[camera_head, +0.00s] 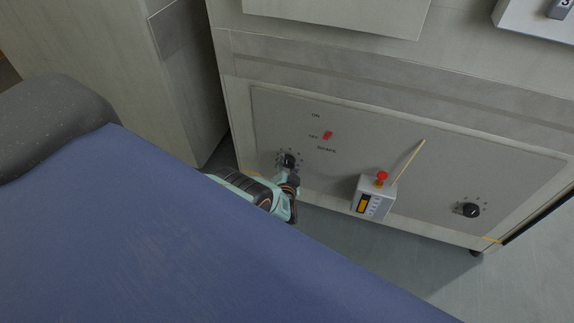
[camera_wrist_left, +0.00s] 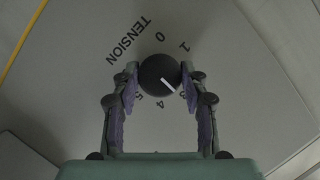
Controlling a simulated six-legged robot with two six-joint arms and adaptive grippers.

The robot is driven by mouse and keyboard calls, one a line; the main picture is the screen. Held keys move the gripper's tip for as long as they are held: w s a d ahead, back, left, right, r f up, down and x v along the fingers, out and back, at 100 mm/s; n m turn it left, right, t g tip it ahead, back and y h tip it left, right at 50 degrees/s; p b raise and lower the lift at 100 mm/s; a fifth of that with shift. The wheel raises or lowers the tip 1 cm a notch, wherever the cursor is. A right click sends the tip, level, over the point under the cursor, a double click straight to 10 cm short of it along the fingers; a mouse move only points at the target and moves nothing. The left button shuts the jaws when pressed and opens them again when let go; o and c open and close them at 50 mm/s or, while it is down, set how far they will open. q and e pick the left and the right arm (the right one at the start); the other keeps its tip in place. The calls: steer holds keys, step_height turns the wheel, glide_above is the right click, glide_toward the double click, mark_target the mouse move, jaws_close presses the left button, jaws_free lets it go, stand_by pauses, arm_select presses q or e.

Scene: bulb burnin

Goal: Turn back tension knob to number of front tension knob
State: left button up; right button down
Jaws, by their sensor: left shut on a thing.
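A black tension knob (camera_head: 288,159) sits on the left part of the grey panel, and it also shows in the left wrist view (camera_wrist_left: 158,75). My left gripper (camera_head: 291,175) is shut on this knob, one finger on each side. In the wrist view, the knob's white pointer aims lower right, close to the 3. The printed word TENSION and numbers 0, 1, 3, 4 and 5 show around it; the 2 is hidden by a finger. A second black knob (camera_head: 471,210) is on the right of the panel; its numbers are too small to read. My right gripper is out of view.
A red switch (camera_head: 328,135) with ON and OFF labels is above the held knob. A small grey box (camera_head: 373,199) with a red button and a thin stick is between the knobs. A blue surface (camera_head: 180,230) fills the lower left.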

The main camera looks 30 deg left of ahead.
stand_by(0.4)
arm_select(q)
steer(key=o, duration=1.2)
steer(key=shift+c, duration=0.2)
steer(key=shift+s, duration=0.1)
steer(key=shift+s+d, duration=0.25)
steer(key=shift+s, duration=0.1)
steer(key=v, duration=1.1)
steer(key=shift+r, duration=0.15)
